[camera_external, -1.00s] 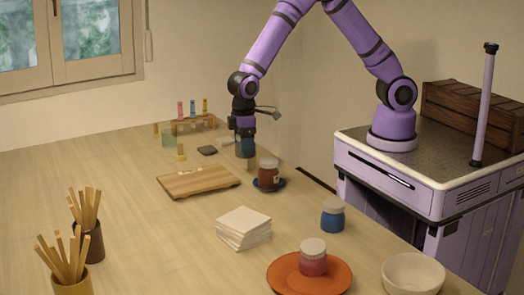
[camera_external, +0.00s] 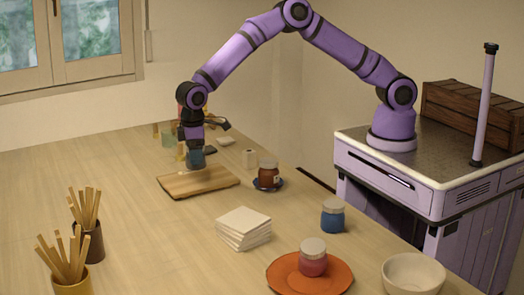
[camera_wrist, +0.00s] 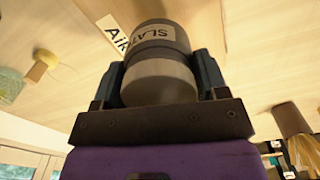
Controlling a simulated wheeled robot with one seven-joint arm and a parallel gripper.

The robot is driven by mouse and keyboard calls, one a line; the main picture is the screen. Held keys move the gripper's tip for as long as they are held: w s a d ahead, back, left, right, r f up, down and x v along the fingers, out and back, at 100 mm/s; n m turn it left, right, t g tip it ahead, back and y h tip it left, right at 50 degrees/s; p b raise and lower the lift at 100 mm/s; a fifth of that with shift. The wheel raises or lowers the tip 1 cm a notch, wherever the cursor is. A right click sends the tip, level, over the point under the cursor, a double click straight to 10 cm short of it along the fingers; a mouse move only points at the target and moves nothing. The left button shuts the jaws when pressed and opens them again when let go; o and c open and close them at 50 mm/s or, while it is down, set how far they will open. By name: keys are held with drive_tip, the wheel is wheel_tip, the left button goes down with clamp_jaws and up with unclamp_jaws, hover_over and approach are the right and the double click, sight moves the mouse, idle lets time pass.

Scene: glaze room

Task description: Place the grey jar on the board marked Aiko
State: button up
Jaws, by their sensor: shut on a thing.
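My gripper (camera_external: 195,158) is over the far part of the wooden board (camera_external: 213,184) in the external view. In the wrist view my gripper (camera_wrist: 161,62) is shut on the grey jar (camera_wrist: 158,80), with one dark finger on each side. The jar's label reads "SLAT", with the rest cut off. Behind the jar, a white tag (camera_wrist: 112,30) shows "Aik", partly covered by the jar. The fingers mostly hide the jar in the external view. I cannot tell whether its base touches the board.
A red-brown jar (camera_external: 268,174) on a blue saucer and a small white block (camera_external: 249,158) stand right of the board. Nearer are a white tile stack (camera_external: 243,228), a blue jar (camera_external: 333,215), and a pink jar (camera_external: 313,258) on an orange plate.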

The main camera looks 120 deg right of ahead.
drive_tip(key=shift+f, duration=1.7)
drive_tip(key=shift+f, duration=0.1)
drive_tip(key=o, duration=1)
drive_tip(key=shift+o, duration=0.2)
